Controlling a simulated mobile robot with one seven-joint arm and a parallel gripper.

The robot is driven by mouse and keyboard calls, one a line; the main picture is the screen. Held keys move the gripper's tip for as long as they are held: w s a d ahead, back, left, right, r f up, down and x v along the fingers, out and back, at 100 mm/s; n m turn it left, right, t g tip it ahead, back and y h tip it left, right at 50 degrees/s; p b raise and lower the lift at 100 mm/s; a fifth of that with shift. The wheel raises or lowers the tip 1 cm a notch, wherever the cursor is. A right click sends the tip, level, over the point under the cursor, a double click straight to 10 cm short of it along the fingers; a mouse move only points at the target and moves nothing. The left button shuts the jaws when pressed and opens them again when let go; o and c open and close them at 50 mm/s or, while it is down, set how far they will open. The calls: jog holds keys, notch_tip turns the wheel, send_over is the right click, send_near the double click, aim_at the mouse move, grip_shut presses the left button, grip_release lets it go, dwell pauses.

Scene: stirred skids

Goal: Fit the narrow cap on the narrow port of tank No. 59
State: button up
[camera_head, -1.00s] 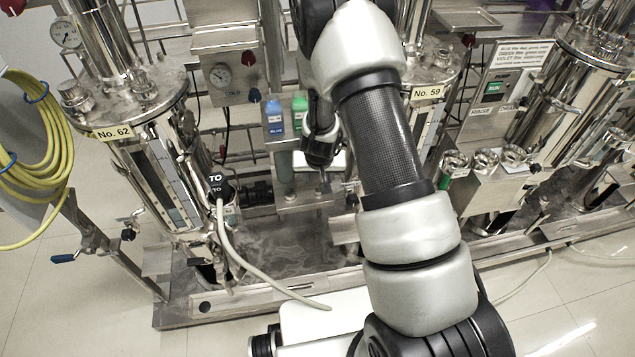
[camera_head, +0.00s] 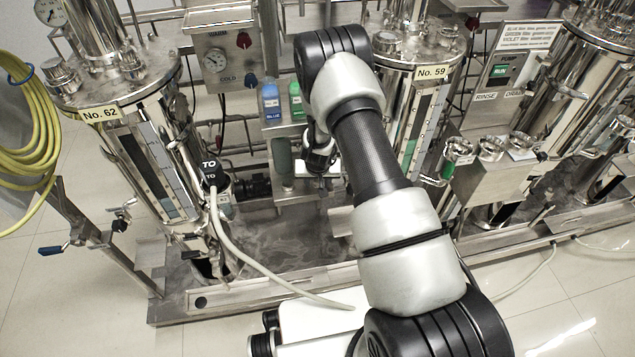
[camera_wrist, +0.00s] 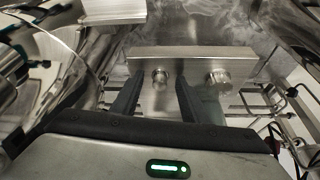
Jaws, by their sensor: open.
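I cannot tell which one is the narrow port. In the wrist view, a steel plate (camera_wrist: 190,58) carries two round metal pieces. The smaller left one (camera_wrist: 160,77) looks like the narrow cap; a larger one (camera_wrist: 218,78) is to its right. My gripper (camera_wrist: 156,88) is open, its fingers appearing on either side of the smaller piece. Contact cannot be told.
Tank No. 62 (camera_head: 160,150) stands at left, with a grey hose (camera_head: 232,250) in front. Blue (camera_head: 271,102) and green (camera_head: 296,100) bottles stand behind my gripper. A cup rack (camera_head: 497,180) is right of tank No. 59. The skid floor (camera_head: 285,245) has free room.

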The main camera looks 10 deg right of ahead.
grip_shut()
jog(key=shift+r, duration=0.1)
jog(key=shift+r, duration=0.1)
jog(key=shift+r+p, duration=0.3)
jog(key=shift+r, duration=0.1)
jog(key=shift+r, duration=0.1)
dwell(0.5)
jog(key=shift+r+p, duration=1.2)
jog(key=shift+r, duration=0.7)
